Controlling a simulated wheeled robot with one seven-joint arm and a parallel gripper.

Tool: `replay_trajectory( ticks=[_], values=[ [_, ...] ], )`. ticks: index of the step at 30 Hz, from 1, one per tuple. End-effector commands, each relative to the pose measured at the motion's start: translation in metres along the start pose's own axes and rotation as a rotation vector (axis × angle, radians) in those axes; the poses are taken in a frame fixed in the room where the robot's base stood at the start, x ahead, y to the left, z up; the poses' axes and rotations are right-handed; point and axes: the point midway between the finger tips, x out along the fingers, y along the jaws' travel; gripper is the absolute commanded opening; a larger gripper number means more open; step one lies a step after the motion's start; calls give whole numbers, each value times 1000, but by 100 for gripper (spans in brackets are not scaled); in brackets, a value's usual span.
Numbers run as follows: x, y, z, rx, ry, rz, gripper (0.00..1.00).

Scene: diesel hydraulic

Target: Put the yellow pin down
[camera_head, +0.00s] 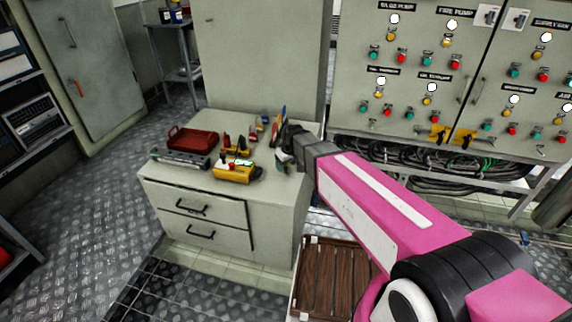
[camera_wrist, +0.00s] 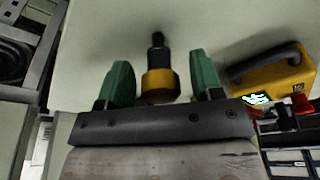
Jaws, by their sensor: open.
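The yellow pin (camera_wrist: 158,82), a yellow collar with a black shaft, shows in the wrist view against the pale top of a cabinet (camera_head: 215,200). My gripper (camera_wrist: 160,85) has its green fingers spread on either side of the pin, with a gap visible on both sides. In the head view my gripper (camera_head: 283,157) is over the right part of the cabinet top, and I cannot make out the pin there. Whether the pin's lower end touches the surface is hidden.
A yellow device with a black handle (camera_wrist: 270,75) lies to the right of the pin; it also shows in the head view (camera_head: 233,174). A red toolbox (camera_head: 193,138) and small tools stand on the cabinet. A wooden crate (camera_head: 335,280) stands on the floor.

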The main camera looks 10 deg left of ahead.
Motion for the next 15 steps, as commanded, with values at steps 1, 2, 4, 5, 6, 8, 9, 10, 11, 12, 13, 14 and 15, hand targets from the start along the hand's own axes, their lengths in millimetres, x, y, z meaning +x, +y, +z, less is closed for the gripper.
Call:
replay_trajectory(
  ticks=[1, 2, 4, 5, 6, 8, 9, 10, 11, 12, 13, 14, 15],
  values=[
    [-3, 0, 0, 0, 0, 0, 60],
    [-5, 0, 0, 0, 0, 0, 60],
    [-13, 0, 1, 0, 0, 0, 60],
    [-18, 0, 1, 0, 1, 1, 60],
    [-25, 0, 1, 0, 2, 1, 60],
    [-35, -1, 1, 0, 2, 1, 60],
    [-43, -1, 1, 0, 2, 1, 60],
    [-49, -1, 1, 0, 2, 1, 60],
    [-54, 0, 1, 0, 3, 1, 60],
    [-61, 0, 1, 0, 2, 1, 60],
    [-66, 0, 1, 0, 1, 1, 60],
    [-72, 0, 1, 0, 2, 1, 60],
    [-79, 0, 1, 0, 3, 1, 60]
  ],
)
